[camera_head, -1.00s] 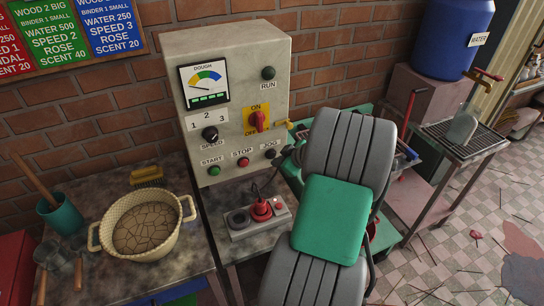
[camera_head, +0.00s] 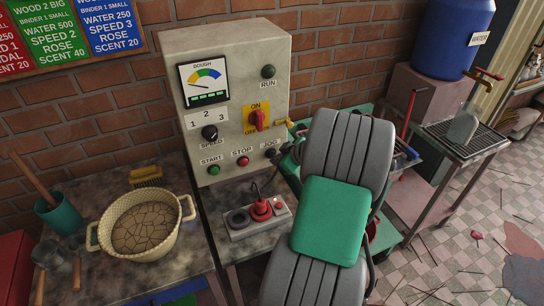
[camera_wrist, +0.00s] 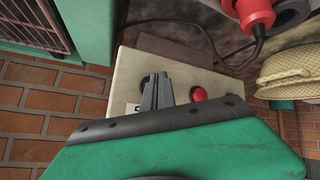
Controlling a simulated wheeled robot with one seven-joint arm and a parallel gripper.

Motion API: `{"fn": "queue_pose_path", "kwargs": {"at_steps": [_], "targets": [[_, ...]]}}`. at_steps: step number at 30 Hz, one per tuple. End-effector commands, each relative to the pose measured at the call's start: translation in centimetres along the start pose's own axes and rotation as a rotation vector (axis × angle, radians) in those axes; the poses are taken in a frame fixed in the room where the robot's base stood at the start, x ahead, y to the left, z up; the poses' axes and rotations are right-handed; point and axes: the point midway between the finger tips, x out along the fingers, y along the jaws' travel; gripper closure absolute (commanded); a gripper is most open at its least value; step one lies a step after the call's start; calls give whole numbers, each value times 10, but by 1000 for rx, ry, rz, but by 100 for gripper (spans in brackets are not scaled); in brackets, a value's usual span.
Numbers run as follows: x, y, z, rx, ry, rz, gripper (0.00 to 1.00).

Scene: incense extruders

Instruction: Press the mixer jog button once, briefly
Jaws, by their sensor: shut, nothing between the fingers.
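The grey control box (camera_head: 235,50) stands against the brick wall. Its lower row has a green START button (camera_head: 214,170), a red STOP button (camera_head: 243,161) and the JOG position at the right. My gripper (camera_head: 272,153) is shut and empty, with its tips at the JOG button, under the JOG label (camera_head: 270,144). In the wrist view my gripper's fingers (camera_wrist: 156,92) are together in front of the dark JOG button (camera_wrist: 147,82), hiding most of it. I cannot tell whether the tips touch it or press it in. The red STOP button (camera_wrist: 199,94) is beside the fingers.
A red ON/OFF switch (camera_head: 257,121) and SPEED knob (camera_head: 210,132) sit above the buttons. A small grey box with a red plug (camera_head: 261,208) stands below. A basin of dough (camera_head: 142,225) is at left, and a blue water barrel (camera_head: 452,35) at right.

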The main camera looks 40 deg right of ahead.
Motion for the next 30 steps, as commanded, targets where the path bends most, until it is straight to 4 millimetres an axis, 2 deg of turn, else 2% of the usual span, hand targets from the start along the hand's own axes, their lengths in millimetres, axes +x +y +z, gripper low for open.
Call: {"fn": "queue_pose_path", "kwargs": {"at_steps": [30], "targets": [[7,5,-6,-2,1,0,100]]}}
